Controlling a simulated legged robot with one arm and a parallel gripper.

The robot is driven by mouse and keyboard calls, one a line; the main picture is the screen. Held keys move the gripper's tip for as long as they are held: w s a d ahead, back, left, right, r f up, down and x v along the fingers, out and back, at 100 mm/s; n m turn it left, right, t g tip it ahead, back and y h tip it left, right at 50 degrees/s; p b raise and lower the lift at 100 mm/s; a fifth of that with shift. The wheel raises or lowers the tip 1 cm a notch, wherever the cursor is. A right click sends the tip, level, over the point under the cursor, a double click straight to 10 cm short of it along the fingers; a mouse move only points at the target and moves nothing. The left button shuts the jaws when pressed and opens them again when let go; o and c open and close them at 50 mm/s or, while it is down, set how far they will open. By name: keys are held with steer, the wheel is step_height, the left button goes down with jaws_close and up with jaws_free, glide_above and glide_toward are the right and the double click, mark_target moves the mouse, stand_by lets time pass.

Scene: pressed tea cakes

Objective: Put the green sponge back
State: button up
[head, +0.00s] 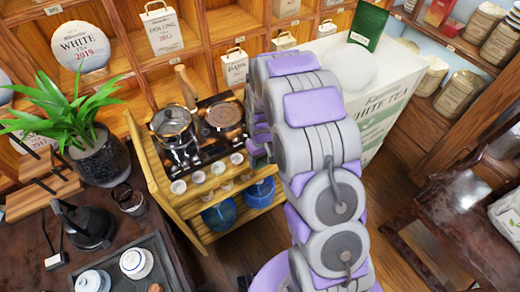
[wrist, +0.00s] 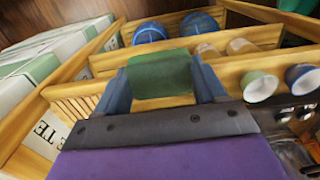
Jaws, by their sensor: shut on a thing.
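In the wrist view the green sponge (wrist: 162,75) is between the two blue-grey fingers of my gripper (wrist: 163,83), which is shut on it. The sponge is in front of the side of a wooden cart, and I cannot tell whether it touches the cart. In the head view my arm hides the sponge and most of the gripper, at the right side of the wooden cart (head: 163,190).
Blue bowls (head: 219,214) sit on the cart's lower shelf, with small cups (head: 197,178) above them. A glass pot (head: 172,124) and a tea tray are on top. A large White Tea box (head: 385,85) stands right of my arm. A potted plant (head: 97,150) is at left.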

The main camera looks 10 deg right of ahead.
steer(key=w, duration=0.2)
steer(key=w+b, duration=0.1)
steer(key=w, duration=0.2)
steer(key=w+d, duration=0.1)
steer(key=w, duration=0.1)
steer(key=shift+w+d+f, duration=0.1)
steer(key=shift+w+f, duration=0.2)
steer(key=shift+f, duration=0.1)
steer(key=shift+f+b, duration=0.75)
steer(key=shift+f, duration=1.05)
steer(key=shift+r, duration=0.1)
steer(key=o, duration=1.1)
